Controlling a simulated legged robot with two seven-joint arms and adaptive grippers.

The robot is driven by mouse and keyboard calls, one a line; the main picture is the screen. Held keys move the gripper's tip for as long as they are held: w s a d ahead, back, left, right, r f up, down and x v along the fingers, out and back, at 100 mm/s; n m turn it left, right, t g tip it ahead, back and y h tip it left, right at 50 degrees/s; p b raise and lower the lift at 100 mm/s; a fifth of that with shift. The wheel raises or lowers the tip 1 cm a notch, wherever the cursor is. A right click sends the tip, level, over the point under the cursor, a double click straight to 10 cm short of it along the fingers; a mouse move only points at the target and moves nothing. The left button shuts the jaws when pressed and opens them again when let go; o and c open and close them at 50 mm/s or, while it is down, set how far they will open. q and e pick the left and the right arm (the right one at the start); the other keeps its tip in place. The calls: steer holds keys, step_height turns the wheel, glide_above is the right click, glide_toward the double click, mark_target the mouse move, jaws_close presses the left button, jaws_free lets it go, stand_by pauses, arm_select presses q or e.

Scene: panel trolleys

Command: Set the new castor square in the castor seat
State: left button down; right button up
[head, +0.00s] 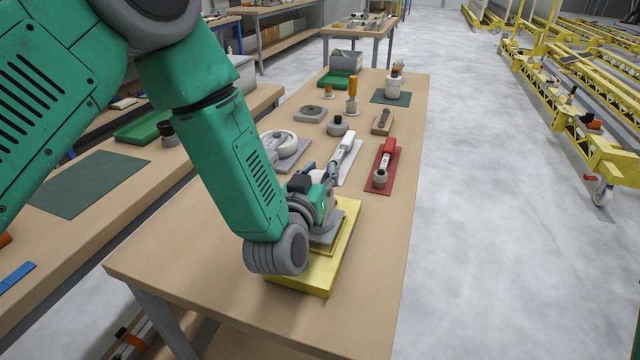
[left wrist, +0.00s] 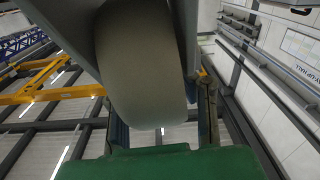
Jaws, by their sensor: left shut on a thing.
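The castor seat is the yellow block (head: 316,277) on the near part of the wooden bench, with a raised square frame on top. My left gripper (head: 328,192) is over this block, low and close to it. It is shut on the castor, whose pale wheel (left wrist: 140,70) fills the upper middle of the left wrist view beside a dark grey bracket. In the head view a grey plate (head: 328,238) shows under the gripper, at the top of the block. My wrist hides much of the castor, and I cannot tell whether the plate is square or touching. My right gripper is not in view.
A red tray (head: 393,174) with a red-handled tool and a pale mat with a white-handled tool (head: 344,148) lie just beyond the block. A grey pad with a white wheel (head: 283,143) is farther left. The bench's near end and right edge are clear.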

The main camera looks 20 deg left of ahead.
arm_select(q)
steer(key=r, duration=0.7)
steer(key=shift+d+r+p, duration=0.4)
steer(key=shift+r, duration=0.2)
steer(key=shift+a+f+b, duration=0.2)
steer(key=shift+f+b, duration=0.6)
steer(key=shift+f, duration=0.25)
steer(key=shift+m, duration=0.5)
steer(key=f+b, duration=0.2)
steer(key=f, duration=0.1)
steer(key=f+b, duration=0.1)
steer(key=f, duration=0.1)
steer(key=shift+d+f+b, duration=0.2)
steer(key=shift+d+b, duration=0.05)
steer(key=shift+b, duration=0.1)
steer(key=shift+a+f+b, duration=0.1)
steer(key=shift+f+b, duration=0.4)
steer(key=shift+f, duration=0.25)
steer(key=shift+f+b, duration=0.3)
steer(key=shift+f, duration=0.2)
steer(key=c, duration=1.2)
jaws_free()
